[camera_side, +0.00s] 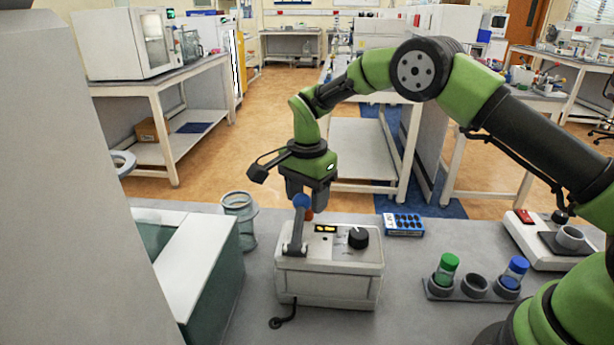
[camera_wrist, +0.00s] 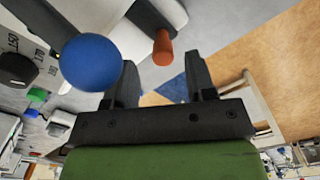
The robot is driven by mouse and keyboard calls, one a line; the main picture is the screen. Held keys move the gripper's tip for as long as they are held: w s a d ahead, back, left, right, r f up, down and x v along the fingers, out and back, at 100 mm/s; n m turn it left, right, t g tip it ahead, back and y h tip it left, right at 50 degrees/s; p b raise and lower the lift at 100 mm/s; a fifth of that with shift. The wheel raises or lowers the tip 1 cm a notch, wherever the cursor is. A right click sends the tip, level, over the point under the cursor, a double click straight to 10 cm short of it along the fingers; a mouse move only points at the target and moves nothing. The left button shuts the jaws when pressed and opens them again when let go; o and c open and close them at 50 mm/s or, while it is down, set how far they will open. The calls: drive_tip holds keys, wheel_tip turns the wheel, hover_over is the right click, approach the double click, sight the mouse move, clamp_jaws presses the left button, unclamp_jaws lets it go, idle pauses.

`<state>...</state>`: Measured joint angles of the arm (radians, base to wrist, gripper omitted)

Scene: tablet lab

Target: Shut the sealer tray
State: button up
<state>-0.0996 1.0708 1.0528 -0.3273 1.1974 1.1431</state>
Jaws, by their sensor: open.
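The sealer (camera_side: 328,275) is a pale box on the bench with a dark knob and an upright grey lever (camera_side: 294,240) topped by a blue ball (camera_side: 301,201). A small orange-red peg (camera_side: 309,214) shows just behind the ball. In the wrist view the peg (camera_wrist: 163,47) sticks out from a dark part (camera_wrist: 150,14) on the sealer's far side; whether this is the tray's handle I cannot tell. My gripper (camera_side: 305,196) is open and empty above the sealer's rear left. Its fingers (camera_wrist: 160,75) straddle the line of the peg; the blue ball (camera_wrist: 91,62) is beside the left finger. The tray's extension is hidden.
A jar (camera_side: 240,222) and a white-topped teal box (camera_side: 195,265) stand left of the sealer. A blue well rack (camera_side: 403,224) lies behind it to the right. A tube holder (camera_side: 474,288) with green- and blue-capped tubes stands right. The bench between is clear.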

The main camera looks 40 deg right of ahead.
wheel_tip(320, 180, up, 7)
idle(0.4)
drive_tip(key=s+d+r+n+t+y, duration=0.1)
drive_tip(key=s+r+n+t, duration=0.35)
drive_tip(key=s+r, duration=0.85)
drive_tip(key=s+r+n+t+y, duration=0.1)
drive_tip(key=s+n, duration=0.6)
drive_tip(key=s, duration=0.7)
drive_tip(key=shift+s+d+t, duration=0.25)
drive_tip(key=shift+s+t, duration=0.1)
drive_tip(key=shift+t, duration=0.5)
